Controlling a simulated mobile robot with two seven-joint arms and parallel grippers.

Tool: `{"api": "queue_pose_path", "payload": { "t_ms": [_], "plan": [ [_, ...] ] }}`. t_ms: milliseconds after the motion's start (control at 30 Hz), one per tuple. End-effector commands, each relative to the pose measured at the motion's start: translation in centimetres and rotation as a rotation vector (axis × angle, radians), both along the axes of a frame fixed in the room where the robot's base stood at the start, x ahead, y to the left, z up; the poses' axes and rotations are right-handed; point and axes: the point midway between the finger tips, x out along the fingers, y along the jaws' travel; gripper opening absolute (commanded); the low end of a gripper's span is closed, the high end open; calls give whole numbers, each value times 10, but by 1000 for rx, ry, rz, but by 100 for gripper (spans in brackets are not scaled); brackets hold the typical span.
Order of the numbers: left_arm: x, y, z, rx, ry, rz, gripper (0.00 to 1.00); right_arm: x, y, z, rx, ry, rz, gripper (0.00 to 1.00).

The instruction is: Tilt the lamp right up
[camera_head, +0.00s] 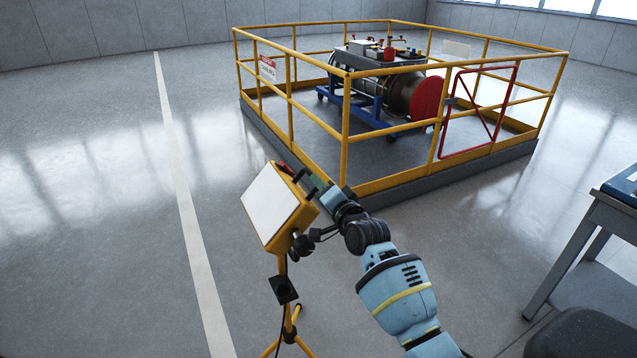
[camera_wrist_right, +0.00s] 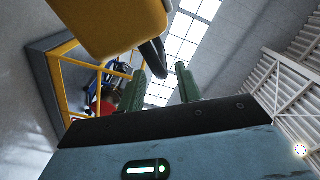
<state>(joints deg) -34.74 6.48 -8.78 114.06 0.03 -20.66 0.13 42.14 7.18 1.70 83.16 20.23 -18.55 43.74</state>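The lamp (camera_head: 270,208) is a yellow floodlight with a white panel, on a yellow tripod stand (camera_head: 288,325). Its head is tilted, and the panel faces left and somewhat upward in the head view. My right gripper (camera_head: 306,180) is at the lamp's upper right edge, by a dark handle. In the right wrist view, the yellow housing (camera_wrist_right: 110,22) fills the top. The black handle (camera_wrist_right: 153,58) reaches toward the gap between my green fingers (camera_wrist_right: 161,74). The fingers are apart; I cannot tell whether either touches the handle. My left gripper is out of view.
A yellow railing (camera_head: 345,120) encloses a platform with an engine on a blue stand (camera_head: 372,112) behind the lamp. A red gate (camera_head: 480,112) is on its right side. A grey table (camera_head: 600,215) stands at the right edge. The floor at left is clear.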

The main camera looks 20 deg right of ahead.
Motion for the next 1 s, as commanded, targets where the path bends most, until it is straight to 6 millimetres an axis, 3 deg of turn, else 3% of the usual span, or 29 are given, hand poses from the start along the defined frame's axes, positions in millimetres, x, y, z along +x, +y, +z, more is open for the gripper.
{"api": "queue_pose_path", "payload": {
  "t_ms": [200, 400, 1000],
  "plan": [
    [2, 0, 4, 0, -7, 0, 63, -32, -1, 1, 1, -1, 1, 34],
    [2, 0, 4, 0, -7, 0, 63, -48, -1, 0, 1, 1, 1, 34],
    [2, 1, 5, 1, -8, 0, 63, -51, -1, -1, -1, 2, 1, 34]
  ]
}}
